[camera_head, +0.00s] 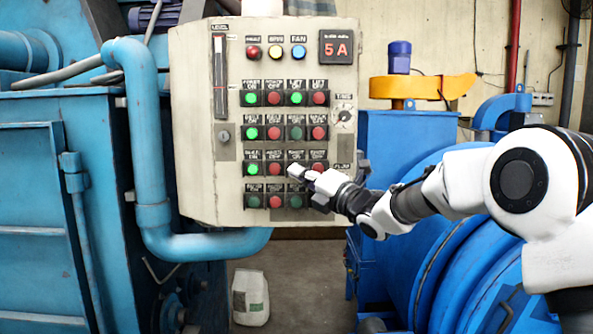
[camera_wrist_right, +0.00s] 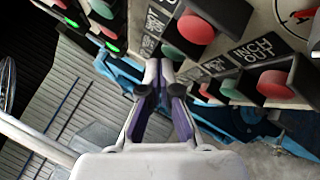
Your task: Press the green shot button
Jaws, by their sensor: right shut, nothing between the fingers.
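The control panel (camera_head: 195,130) carries rows of green and red buttons. A label that seems to read SHOT (camera_head: 297,155) is in the third row, third column; the button below it is hidden behind my right gripper (camera_head: 293,171). That gripper is shut and empty, its fingertips in front of this spot. In the right wrist view the closed fingertips (camera_wrist_right: 155,64) are close to a dark green button (camera_wrist_right: 171,51), beside a red button (camera_wrist_right: 195,27). I cannot tell whether they touch it. My left gripper is not in view.
Neighbouring buttons are close: a red one (camera_head: 275,170) left of the fingertips and a dark green one (camera_head: 296,201) below. Another red button (camera_wrist_right: 275,84) shows in the wrist view. A blue pipe (camera_head: 150,180) and blue drum (camera_head: 455,250) flank the panel.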

